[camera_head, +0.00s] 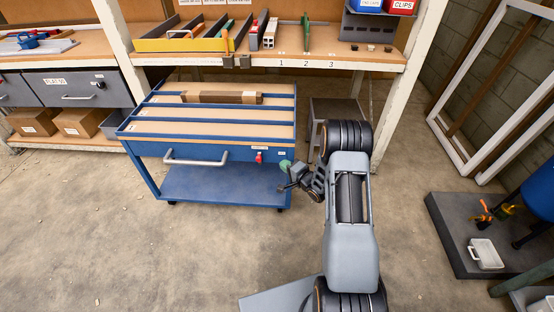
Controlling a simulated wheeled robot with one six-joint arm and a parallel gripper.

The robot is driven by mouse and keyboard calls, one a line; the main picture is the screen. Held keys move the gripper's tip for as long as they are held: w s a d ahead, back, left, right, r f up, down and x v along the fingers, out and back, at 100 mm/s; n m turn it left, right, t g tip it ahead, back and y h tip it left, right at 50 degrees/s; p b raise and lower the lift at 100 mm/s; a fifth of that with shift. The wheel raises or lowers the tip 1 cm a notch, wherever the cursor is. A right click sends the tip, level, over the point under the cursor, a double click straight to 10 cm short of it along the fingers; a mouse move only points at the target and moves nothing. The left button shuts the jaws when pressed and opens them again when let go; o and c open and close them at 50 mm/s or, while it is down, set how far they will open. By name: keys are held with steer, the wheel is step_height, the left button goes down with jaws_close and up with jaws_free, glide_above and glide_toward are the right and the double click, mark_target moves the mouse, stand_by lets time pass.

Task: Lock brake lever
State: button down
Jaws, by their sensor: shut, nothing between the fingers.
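The blue cart (222,188) stands left of my arm, with a grey push handle (197,160) on its front rail. A small red piece (259,157) below a white label on the right of that rail looks like the brake lever; its exact position is too small to tell. My gripper (286,184) is shut and empty, just in front of the cart's right front corner, below and right of the red piece and apart from it. A green round piece (285,165) shows beside my gripper; I cannot tell what it belongs to.
A long brown box (221,97) lies on the cart's slatted top. A wooden workbench (295,40) with trays and numbered places stands behind. A grey platform (465,245) with a white container lies at the right. The floor in front of the cart is clear.

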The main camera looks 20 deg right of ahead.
steer(key=shift+v, duration=1.9)
steer(key=shift+r, duration=0.15)
